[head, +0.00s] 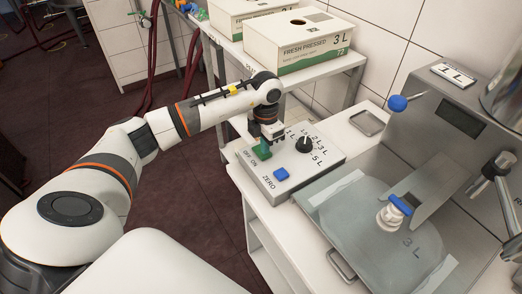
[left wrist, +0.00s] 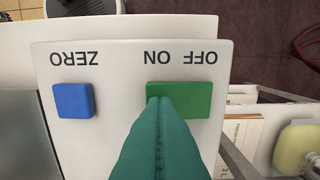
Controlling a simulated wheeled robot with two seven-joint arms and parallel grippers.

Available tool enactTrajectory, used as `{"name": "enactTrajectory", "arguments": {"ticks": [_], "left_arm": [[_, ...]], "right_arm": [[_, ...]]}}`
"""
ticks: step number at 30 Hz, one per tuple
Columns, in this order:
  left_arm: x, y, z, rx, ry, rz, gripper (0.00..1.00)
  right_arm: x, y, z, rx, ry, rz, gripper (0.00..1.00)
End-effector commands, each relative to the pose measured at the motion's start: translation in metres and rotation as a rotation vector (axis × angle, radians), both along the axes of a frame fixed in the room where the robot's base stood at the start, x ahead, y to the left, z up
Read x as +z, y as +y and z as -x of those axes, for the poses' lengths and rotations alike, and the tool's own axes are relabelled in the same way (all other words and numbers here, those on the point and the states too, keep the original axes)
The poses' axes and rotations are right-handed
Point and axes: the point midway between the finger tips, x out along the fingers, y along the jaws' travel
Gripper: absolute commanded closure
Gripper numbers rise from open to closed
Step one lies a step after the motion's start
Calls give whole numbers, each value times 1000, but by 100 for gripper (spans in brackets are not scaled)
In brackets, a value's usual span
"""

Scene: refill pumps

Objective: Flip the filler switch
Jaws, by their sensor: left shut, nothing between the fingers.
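The control box (head: 300,180) is light grey and stands on a white cabinet, with a green switch (head: 262,150) marked OFF and ON. In the left wrist view the green switch (left wrist: 194,99) is a wide green block below the upside-down ON and OFF lettering. My left gripper (head: 267,138) points down over the switch. Its teal fingers (left wrist: 160,103) are shut with nothing between them. The fingertips overlap the ON-side end of the switch; I cannot tell if they touch it. The fingers hide part of the box. My right gripper is not in view.
A blue ZERO button (head: 281,174) and a black volume knob (head: 304,144) sit close by on the box. The steel filler (head: 440,125) with a blue-handled lever stands to the right. Cartons (head: 298,48) stand on a shelf behind.

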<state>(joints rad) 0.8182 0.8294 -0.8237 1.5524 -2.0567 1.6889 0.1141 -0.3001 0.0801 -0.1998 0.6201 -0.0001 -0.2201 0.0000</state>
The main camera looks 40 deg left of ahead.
Motion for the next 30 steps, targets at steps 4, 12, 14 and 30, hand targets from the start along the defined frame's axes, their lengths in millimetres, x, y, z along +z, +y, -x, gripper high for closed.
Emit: {"name": "enactTrajectory", "arguments": {"ticks": [4, 12, 14, 30], "left_arm": [[-3, 0, 0, 0, 0, 0, 100], [-7, 0, 0, 0, 1, 0, 100], [-8, 0, 0, 0, 1, 0, 100], [11, 0, 0, 0, -1, -1, 100]], "right_arm": [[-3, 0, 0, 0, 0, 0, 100], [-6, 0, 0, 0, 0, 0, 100], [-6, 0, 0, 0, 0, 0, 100], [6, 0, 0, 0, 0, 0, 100]]}}
